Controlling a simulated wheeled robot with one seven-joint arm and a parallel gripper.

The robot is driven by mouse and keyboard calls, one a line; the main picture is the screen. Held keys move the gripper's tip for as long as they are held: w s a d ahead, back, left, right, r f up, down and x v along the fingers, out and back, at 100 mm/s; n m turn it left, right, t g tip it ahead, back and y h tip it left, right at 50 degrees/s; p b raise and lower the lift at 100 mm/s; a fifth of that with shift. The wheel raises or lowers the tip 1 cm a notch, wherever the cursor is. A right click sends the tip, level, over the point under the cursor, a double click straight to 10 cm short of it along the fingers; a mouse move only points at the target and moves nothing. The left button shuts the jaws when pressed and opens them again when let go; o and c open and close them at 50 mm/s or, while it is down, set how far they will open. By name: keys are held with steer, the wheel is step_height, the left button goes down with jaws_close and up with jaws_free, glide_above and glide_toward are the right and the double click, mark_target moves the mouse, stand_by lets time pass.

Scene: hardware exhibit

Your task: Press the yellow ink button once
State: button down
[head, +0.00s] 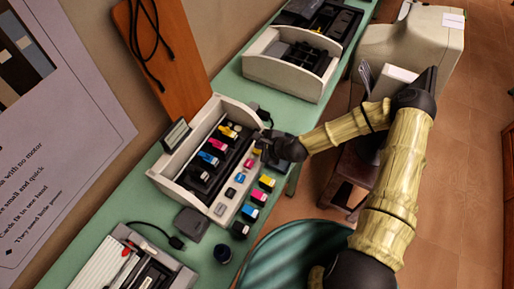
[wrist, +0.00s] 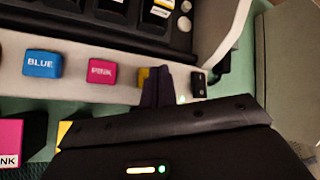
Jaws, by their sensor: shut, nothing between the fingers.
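The yellow ink button (wrist: 143,76) is at the right end of the button row on the printer's front ledge. My gripper's dark fingers hide most of it in the wrist view. My gripper (wrist: 165,78) is shut and empty, with its fingertips at the button; I cannot tell whether they touch or press it. In the head view my gripper (head: 264,143) is at the far end of the row. The pink button (wrist: 102,72) and the blue button (wrist: 42,64) are beside it, to the left in the wrist view.
The open white printer (head: 163,186) holds several ink cartridges. Another open machine (head: 283,72) stands farther back. A teal round seat (head: 290,255) is near my arm.

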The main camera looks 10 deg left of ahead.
mark_target(260, 152)
steer(key=shift+r, duration=0.1)
step_height(260, 152, up, 5)
steer(key=p, duration=0.4)
stand_by(0.4)
stand_by(0.8)
steer(key=s+d+r+n+g+h, duration=0.1)
steer(key=s+d+r+n+h, duration=0.1)
steer(key=s+d+r+n, duration=0.3)
steer(key=s+d+r+n+g+h+b, duration=0.1)
steer(key=s+d+r+n+h, duration=0.1)
steer(key=s+d+r+n, duration=0.3)
steer(key=s+d+r+n+g+h, duration=0.1)
steer(key=s+d+r+n+h, duration=0.2)
steer(key=d+r, duration=0.9)
steer(key=s+d+n, duration=0.1)
steer(key=s+n, duration=0.1)
steer(key=n, duration=0.1)
steer(key=shift+n+b, duration=0.3)
